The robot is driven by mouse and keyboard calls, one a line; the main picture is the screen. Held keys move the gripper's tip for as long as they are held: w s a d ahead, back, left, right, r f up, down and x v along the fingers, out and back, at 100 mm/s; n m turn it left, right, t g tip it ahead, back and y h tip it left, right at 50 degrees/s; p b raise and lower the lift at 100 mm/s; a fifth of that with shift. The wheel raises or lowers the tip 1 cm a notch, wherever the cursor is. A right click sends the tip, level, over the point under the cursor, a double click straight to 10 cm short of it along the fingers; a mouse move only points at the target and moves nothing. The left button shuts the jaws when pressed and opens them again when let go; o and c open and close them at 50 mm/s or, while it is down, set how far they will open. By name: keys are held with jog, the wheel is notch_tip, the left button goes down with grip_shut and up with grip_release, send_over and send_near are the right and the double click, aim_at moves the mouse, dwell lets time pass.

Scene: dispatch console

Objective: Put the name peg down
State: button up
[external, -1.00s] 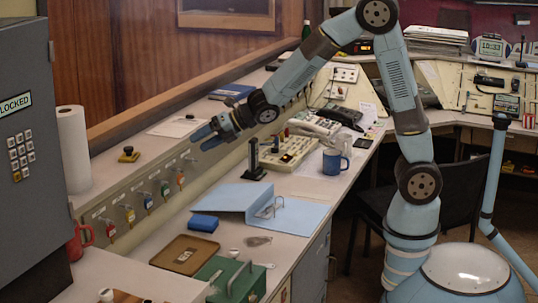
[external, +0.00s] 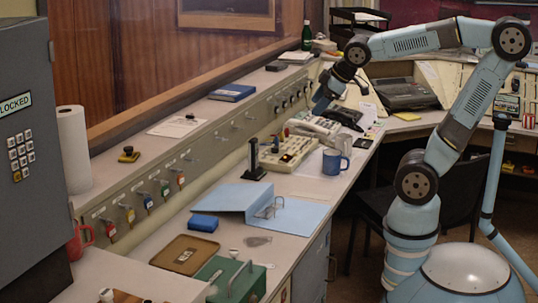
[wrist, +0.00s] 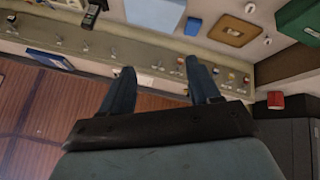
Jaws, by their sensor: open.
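I cannot pick out the name peg for sure. A small pale piece (external: 185,255) lies on the brown tray (external: 208,243); it also shows in the wrist view (wrist: 233,32), too small to identify. My gripper (external: 320,106) is in the air over the back part of the console, above the keypad and phone area. In the wrist view my gripper (wrist: 160,67) has its two fingers wide apart with nothing between them.
Hooks with coloured tags (external: 147,200) line the ledge front. A blue sponge (external: 203,223), a blue folder (external: 232,198), a black stand (external: 254,165) and a green box (external: 238,280) stand on the desk. A red mug (external: 80,241) is at the left.

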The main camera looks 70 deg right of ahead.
jog(key=s+a+m+g, duration=0.1)
jog(key=s+m, duration=0.4)
jog(key=s, duration=0.4)
jog(key=shift+f+g+y, duration=0.3)
jog(key=shift+f, duration=0.1)
dwell(0.4)
